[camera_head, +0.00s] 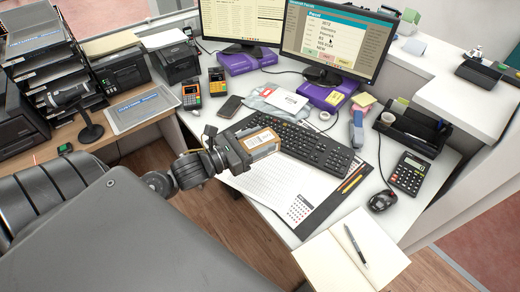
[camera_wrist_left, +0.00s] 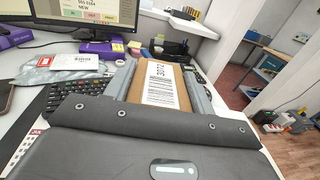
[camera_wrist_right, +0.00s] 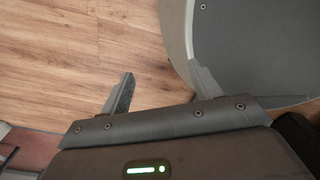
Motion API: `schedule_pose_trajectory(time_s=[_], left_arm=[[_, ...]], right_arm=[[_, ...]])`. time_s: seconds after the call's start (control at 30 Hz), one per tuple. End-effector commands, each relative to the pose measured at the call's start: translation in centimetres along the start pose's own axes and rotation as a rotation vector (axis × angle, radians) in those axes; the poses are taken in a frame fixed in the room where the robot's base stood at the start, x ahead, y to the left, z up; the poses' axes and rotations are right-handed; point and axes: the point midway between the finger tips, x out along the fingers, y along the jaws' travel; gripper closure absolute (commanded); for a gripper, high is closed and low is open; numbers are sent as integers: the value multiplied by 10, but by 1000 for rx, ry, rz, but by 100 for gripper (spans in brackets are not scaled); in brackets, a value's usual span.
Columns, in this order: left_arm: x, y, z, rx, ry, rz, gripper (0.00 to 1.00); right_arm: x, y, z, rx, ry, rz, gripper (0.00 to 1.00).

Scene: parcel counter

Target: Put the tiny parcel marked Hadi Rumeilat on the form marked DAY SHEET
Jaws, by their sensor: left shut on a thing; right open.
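My left gripper (camera_head: 258,142) is shut on a small brown parcel (camera_head: 264,146) with a white label. In the left wrist view the parcel (camera_wrist_left: 160,88) sits between the fingers, showing a barcode and a number; I cannot read a name on it. It is held over the desk, by the keyboard's left end and the upper part of a white printed form (camera_head: 282,188). The form lies flat on the desk, partly hidden by the gripper; its heading is not readable. My right gripper (camera_wrist_right: 162,78) is open and empty, over the wooden floor.
The black keyboard (camera_head: 312,148) is right of the parcel. Pencils (camera_head: 351,180), a calculator (camera_head: 409,173), a mouse (camera_head: 382,200) and an open notebook (camera_head: 350,250) with a pen lie around. A white-labelled packet (camera_head: 284,100) and a phone (camera_head: 230,106) lie behind.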

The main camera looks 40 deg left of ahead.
Motion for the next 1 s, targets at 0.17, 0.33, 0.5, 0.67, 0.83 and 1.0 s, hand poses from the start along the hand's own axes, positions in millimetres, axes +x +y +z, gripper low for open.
schedule_pose_trajectory(time_s=[0.17, 0.33, 0.5, 0.67, 0.83, 1.0], left_arm=[[-40, 46, -39, 12, 3, 84, 74], [-55, 64, -41, 21, -8, 112, 74], [-52, 68, -39, 22, -13, 115, 74], [-28, 83, -49, 24, -14, 117, 74], [12, 108, -67, 23, -14, 119, 74], [40, 124, -99, 19, -11, 117, 74]], right_arm=[[38, 9, 9, -5, -7, 13, 37], [46, 24, -7, -10, 16, 31, 37], [43, 27, -21, -10, 36, 34, 37], [38, 23, -16, -8, 28, 29, 37], [33, 14, -6, -6, 12, 18, 37], [32, 10, -1, -4, 4, 12, 37]])
